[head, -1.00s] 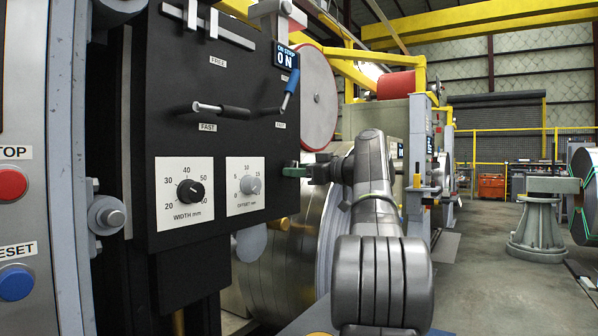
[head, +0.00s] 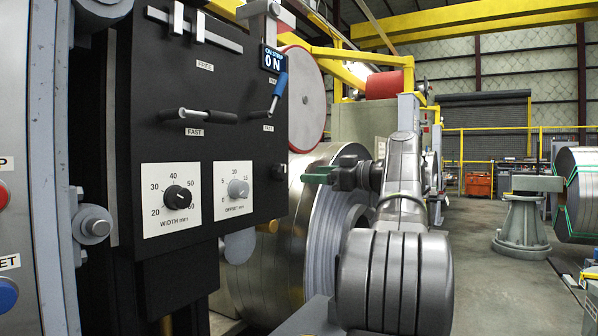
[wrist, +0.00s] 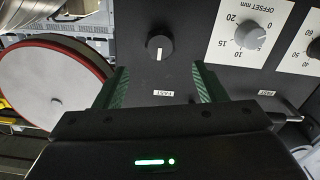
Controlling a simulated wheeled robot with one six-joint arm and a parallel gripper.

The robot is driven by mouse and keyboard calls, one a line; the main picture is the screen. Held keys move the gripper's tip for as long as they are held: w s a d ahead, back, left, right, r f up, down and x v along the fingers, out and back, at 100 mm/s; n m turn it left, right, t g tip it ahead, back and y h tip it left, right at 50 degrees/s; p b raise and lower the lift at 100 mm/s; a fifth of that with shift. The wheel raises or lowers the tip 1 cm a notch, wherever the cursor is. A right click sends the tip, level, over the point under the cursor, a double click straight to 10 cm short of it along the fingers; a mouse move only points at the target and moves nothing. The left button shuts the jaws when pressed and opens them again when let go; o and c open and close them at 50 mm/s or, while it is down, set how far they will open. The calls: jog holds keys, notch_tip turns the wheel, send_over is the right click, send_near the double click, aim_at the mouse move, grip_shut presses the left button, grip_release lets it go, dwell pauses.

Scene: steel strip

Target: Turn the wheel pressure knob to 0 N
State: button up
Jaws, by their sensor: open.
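A black round knob (head: 279,171) sits near the right edge of the black control panel (head: 165,95). In the wrist view the knob (wrist: 160,47) has a white pointer line toward the bottom of the picture. No scale or name label is readable around it. A small display (head: 271,60) at the panel's upper right reads "ON STRIP 0 N". My gripper (head: 305,177) is open and empty, to the right of the knob and apart from it. In the wrist view its green fingers (wrist: 160,84) are spread, with the knob beyond and between them.
The width knob (head: 177,197) and offset knob (head: 237,188) sit on white dials to the left. Levers (head: 279,92) and (head: 207,115) stick out above. A steel coil (head: 335,225) lies behind my arm. A red-rimmed wheel (wrist: 55,92) is left in the wrist view.

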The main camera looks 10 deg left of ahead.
aim_at(285, 173)
jog(key=shift+p+v, duration=0.3)
jog(key=shift+v, duration=1.95)
jog(key=shift+a, duration=0.1)
jog(key=b+x, duration=0.2)
jog(key=x, duration=1)
jog(key=shift+w+a, duration=0.15)
jog(key=shift+a, duration=0.25)
jog(key=shift+w+a, duration=0.15)
jog(key=shift+a, duration=0.3)
jog(key=shift+d, duration=0.15)
